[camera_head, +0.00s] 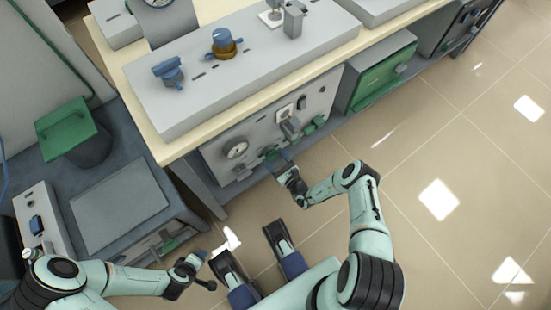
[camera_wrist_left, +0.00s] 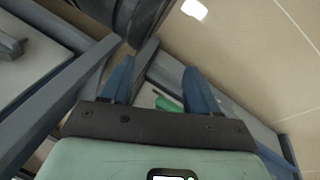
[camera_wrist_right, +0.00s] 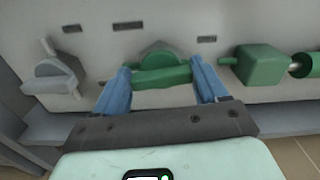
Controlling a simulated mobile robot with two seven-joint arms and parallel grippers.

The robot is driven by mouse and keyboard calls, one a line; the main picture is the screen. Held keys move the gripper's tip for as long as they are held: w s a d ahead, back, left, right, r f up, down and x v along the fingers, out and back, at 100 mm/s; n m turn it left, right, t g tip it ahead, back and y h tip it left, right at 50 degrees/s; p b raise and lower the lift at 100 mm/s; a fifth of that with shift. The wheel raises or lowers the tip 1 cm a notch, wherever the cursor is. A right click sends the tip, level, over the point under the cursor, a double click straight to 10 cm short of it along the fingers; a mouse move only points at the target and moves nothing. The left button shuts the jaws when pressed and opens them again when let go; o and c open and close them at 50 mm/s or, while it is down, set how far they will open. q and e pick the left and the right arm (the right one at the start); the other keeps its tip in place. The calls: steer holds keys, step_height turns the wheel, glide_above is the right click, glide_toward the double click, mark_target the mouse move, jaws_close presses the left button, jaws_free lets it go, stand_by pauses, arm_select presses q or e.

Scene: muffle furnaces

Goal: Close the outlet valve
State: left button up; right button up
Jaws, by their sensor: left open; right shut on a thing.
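A grey front panel (camera_head: 222,160) under the bench top carries several valves and a dial. In the right wrist view, a green valve handle (camera_wrist_right: 162,76) sits in the middle of the panel, its bar lying roughly level. My right gripper (camera_wrist_right: 162,84) has its blue fingers at the two ends of this bar and is shut on it. In the head view, my right gripper (camera_head: 277,162) reaches the panel's lower part. My left gripper (camera_head: 204,268) is open and empty, low at the left; its fingers show apart in the left wrist view (camera_wrist_left: 158,85). The panel's labels are unreadable.
In the right wrist view, a grey knob (camera_wrist_right: 53,78) is left of the handle and a green block-shaped fitting (camera_wrist_right: 260,65) is close on its right. The tiled floor (camera_head: 430,150) at the right is clear.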

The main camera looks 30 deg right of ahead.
steer(key=shift+n, duration=0.8)
steer(key=n+p, duration=0.1)
steer(key=n, duration=0.1)
steer(key=shift+a+n, duration=0.1)
steer(key=shift+n, duration=0.2)
steer(key=n+p, duration=0.2)
steer(key=n, duration=0.2)
steer(key=shift+f+n, duration=0.1)
steer(key=shift+n, duration=0.2)
steer(key=n+p, duration=0.1)
steer(key=n, duration=0.3)
steer(key=shift+a+f, duration=0.1)
arm_select(q)
steer(key=s+d+r+g+h+p, duration=0.1)
steer(key=s+d+r+g, duration=0.1)
steer(key=s+d+r, duration=0.2)
steer(key=shift+s+r+m, duration=0.3)
steer(key=shift+s+r, duration=0.95)
steer(key=shift+s, duration=0.05)
arm_select(e)
steer(key=shift+f+n, duration=0.1)
steer(key=shift+n, duration=1.7)
arm_select(q)
steer(key=shift+s, duration=0.1)
arm_select(e)
steer(key=shift+n, duration=0.3)
steer(key=shift+s, duration=0.1)
steer(key=o, duration=1.1)
steer(key=shift+c, duration=0.2)
